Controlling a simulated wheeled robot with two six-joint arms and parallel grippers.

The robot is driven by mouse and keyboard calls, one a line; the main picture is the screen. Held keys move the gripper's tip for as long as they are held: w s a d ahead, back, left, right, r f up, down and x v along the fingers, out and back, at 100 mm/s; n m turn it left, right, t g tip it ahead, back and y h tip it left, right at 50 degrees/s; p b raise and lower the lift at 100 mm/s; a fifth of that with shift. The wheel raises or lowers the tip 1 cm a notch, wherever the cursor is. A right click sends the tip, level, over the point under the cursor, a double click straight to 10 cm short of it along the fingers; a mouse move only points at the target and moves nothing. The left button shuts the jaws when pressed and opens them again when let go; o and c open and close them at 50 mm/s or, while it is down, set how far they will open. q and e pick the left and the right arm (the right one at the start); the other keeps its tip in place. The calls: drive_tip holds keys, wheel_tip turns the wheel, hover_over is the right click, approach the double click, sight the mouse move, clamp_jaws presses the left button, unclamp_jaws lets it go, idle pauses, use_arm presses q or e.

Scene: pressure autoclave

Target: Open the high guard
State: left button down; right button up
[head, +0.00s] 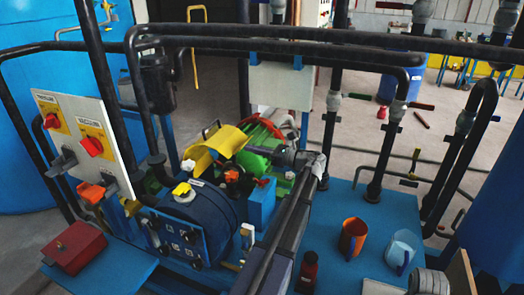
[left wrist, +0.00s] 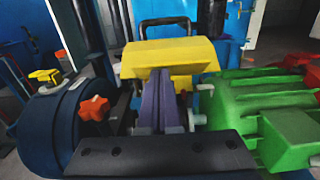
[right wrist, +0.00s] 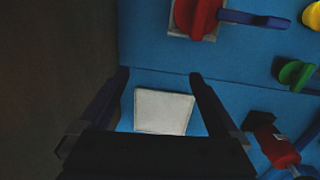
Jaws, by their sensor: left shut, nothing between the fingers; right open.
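The yellow guard (head: 226,141) sits between the dark blue pump drum (head: 195,212) and the green motor (head: 262,142). In the left wrist view the yellow guard (left wrist: 168,56) is straight ahead, with a dark handle (left wrist: 168,22) rising behind it. My left gripper (head: 276,157) reaches in from the right of the guard. In its wrist view its fingers (left wrist: 160,76) are shut and empty, their tips overlapping the guard's lower edge; contact cannot be told. My right gripper (right wrist: 160,77) is open and empty over a blue surface, with a pale square plate (right wrist: 163,111) in view between its fingers.
An orange-red star knob (left wrist: 94,108) stands left of my left fingers, the green motor (left wrist: 262,100) right. Dark pipes (head: 270,44) cross above. Red (right wrist: 205,15) and green (right wrist: 297,75) items lie near my right gripper.

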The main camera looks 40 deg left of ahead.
use_arm(q)
drive_tip(key=shift+s+a, duration=0.2)
drive_tip(key=shift+a, duration=0.3)
drive_tip(key=shift+r, duration=0.1)
